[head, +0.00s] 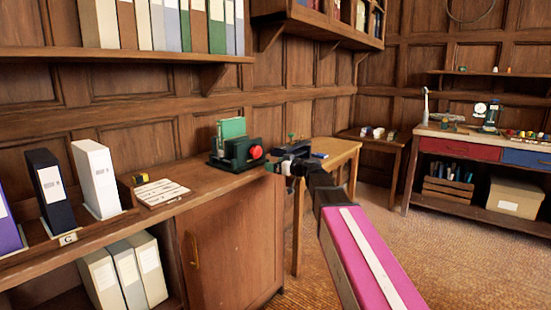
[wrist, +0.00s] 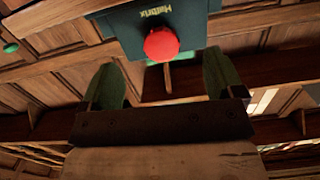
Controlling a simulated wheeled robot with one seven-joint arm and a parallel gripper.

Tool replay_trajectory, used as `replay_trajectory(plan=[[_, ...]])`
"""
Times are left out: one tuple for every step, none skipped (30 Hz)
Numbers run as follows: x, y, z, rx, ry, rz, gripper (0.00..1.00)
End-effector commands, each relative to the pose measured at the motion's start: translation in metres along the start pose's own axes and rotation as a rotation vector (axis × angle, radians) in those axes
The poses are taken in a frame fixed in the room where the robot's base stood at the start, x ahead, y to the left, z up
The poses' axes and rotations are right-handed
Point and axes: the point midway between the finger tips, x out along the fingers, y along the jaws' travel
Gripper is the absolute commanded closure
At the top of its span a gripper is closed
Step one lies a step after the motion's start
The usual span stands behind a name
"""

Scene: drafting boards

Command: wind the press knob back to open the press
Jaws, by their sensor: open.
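The press (head: 231,153) is a dark green device on the wooden cabinet top, with a green book or board (head: 231,128) standing in it. Its red round knob (head: 256,152) faces right, toward my gripper (head: 279,166). In the wrist view the press (wrist: 125,28) appears upside down at the top, with the red knob (wrist: 162,43) near the middle. My gripper (wrist: 161,80) is open there, its two fingers apart with nothing between them. The knob lies beyond the fingertips and appears between them sideways; no contact shows. How far the press is open is hidden.
The cabinet top (head: 225,183) holds a card sheet (head: 160,193), a small yellow-black item (head: 141,178) and upright binders (head: 97,178) at left. A wooden side table (head: 340,152) stands behind my arm. A shelf (head: 120,56) overhangs at upper left. Open floor lies right.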

Motion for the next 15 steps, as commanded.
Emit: replay_trajectory(plan=[[0.004,0.003,-0.015,-0.018,0.034,0.002,0.13],[0.005,0.004,-0.020,-0.027,0.049,0.004,0.13],[0.006,0.004,-0.026,-0.035,0.065,0.006,0.13],[0.006,0.005,-0.029,-0.040,0.074,0.007,0.13],[0.007,0.005,-0.031,-0.044,0.081,0.008,0.13],[0.008,0.005,-0.033,-0.046,0.085,0.009,0.13],[0.009,0.005,-0.034,-0.047,0.087,0.009,0.13],[0.011,0.005,-0.034,-0.047,0.087,0.009,0.13],[0.013,0.005,-0.034,-0.047,0.087,0.009,0.13],[0.016,0.005,-0.034,-0.047,0.086,0.009,0.13],[0.019,0.006,-0.034,-0.047,0.086,0.008,0.13],[0.023,0.006,-0.034,-0.046,0.085,0.008,0.13],[0.027,0.006,-0.035,-0.046,0.085,0.008,0.13],[0.031,0.006,-0.035,-0.046,0.085,0.008,0.13],[0.036,0.006,-0.035,-0.046,0.085,0.008,0.13]])
